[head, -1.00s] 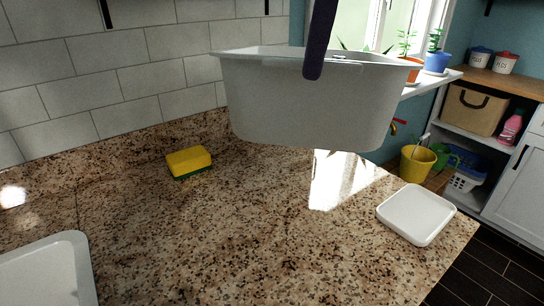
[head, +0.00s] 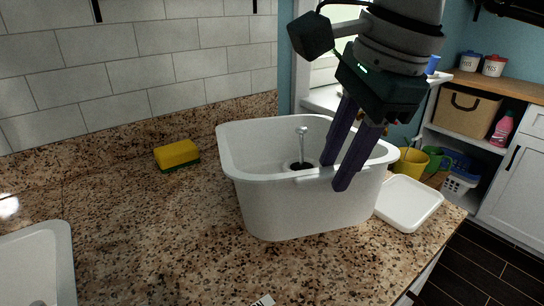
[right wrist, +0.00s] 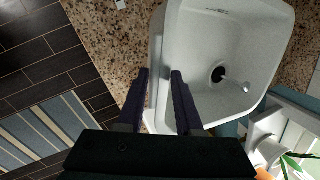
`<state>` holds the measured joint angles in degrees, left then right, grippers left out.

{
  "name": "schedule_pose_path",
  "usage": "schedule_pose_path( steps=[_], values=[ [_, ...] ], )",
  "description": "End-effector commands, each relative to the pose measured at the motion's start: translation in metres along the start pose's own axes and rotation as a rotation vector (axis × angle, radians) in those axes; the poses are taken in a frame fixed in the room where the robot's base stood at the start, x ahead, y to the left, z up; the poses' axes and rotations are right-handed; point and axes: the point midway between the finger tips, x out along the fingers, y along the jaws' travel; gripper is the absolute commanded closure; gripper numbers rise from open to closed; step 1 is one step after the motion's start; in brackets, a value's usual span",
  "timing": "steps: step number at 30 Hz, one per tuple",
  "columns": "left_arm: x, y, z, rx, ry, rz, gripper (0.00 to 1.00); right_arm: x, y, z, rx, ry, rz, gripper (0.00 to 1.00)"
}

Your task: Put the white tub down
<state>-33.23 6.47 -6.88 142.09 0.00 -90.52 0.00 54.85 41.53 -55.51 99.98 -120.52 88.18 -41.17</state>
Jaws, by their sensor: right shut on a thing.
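The white tub (head: 310,212) is upright on the speckled countertop, with no clear gap visible under its base. A small metal fitting with a dark round base (head: 301,150) shows inside it. My right gripper (head: 336,173) is shut on the tub's rim on the near right side, one finger inside the wall and one outside. The right wrist view shows the tub's rim (right wrist: 156,50) between the two fingers (right wrist: 160,75). My left gripper is not in view.
The speckled countertop (head: 150,225) is clear to the left of the tub. A yellow and green sponge (head: 176,154) lies near the tiled wall. A white tray (head: 410,203) is close on the tub's right, near the counter edge. A white basin (head: 40,260) is at lower left.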

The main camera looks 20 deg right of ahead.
Motion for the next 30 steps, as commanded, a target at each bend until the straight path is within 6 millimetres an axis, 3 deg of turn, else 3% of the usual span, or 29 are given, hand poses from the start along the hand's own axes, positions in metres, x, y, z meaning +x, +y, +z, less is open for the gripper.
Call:
schedule_pose_path(
  steps=[11,18,19,27,30],
  values=[
    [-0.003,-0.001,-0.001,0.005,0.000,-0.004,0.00,0.046,0.013,-0.005,0.003,0.000,0.004,1.00],
    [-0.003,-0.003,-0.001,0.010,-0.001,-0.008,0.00,0.050,0.013,-0.006,0.001,0.001,0.001,1.00],
    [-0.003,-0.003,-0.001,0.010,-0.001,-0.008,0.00,0.051,0.014,-0.007,0.001,0.002,0.004,0.65],
    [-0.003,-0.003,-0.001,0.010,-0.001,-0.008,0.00,0.050,0.013,-0.006,0.001,0.001,0.002,0.37],
    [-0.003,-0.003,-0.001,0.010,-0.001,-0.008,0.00,0.050,0.013,-0.006,0.001,0.001,0.002,0.37]
  ],
)
